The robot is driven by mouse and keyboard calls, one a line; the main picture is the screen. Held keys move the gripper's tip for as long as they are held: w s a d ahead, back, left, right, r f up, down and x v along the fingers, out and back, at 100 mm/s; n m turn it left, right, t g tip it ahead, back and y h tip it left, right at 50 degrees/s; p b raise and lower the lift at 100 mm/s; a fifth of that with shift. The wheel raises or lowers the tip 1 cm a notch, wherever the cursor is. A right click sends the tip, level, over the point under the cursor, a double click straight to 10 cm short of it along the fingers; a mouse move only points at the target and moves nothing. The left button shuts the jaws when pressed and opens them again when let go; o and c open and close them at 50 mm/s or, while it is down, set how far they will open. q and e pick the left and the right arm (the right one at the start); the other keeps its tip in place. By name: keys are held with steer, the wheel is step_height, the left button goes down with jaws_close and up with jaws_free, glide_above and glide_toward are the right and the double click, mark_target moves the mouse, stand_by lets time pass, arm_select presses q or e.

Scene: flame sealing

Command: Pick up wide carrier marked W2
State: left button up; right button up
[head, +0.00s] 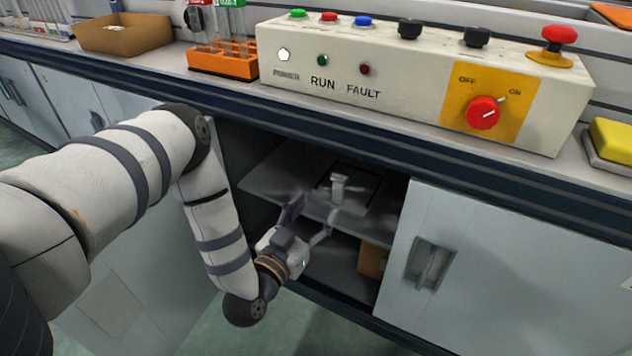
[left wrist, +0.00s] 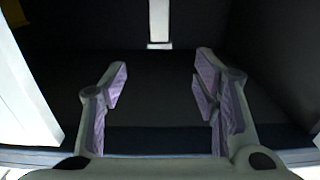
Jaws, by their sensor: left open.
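A small pale upright piece (head: 338,188) with a wider top stands on a dark flat plate (head: 362,200) on the shelf inside the open cabinet. No W2 mark is readable, so I cannot tell if it is the wide carrier. My left gripper (head: 312,213) reaches into the cabinet opening, open and empty, in front of this piece. In the left wrist view a white post (left wrist: 160,22) stands beyond the open fingers (left wrist: 160,78), roughly centred between them and apart from them. Its upper part is cut off by the picture edge. My right gripper is not in view.
The cabinet shelf (head: 262,180) lies under the bench edge (head: 300,125). A closed door (head: 460,270) bounds the opening at right. A brown box (head: 373,260) sits below the shelf. The control box (head: 400,85) and an orange tube rack (head: 222,64) stand on the bench.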

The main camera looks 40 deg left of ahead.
mark_target(338, 182)
arm_select(q)
steer(key=b+x, duration=0.3)
steer(key=x, duration=0.8)
steer(key=shift+w+f, duration=0.1)
steer(key=shift+w, duration=0.4)
jaws_close()
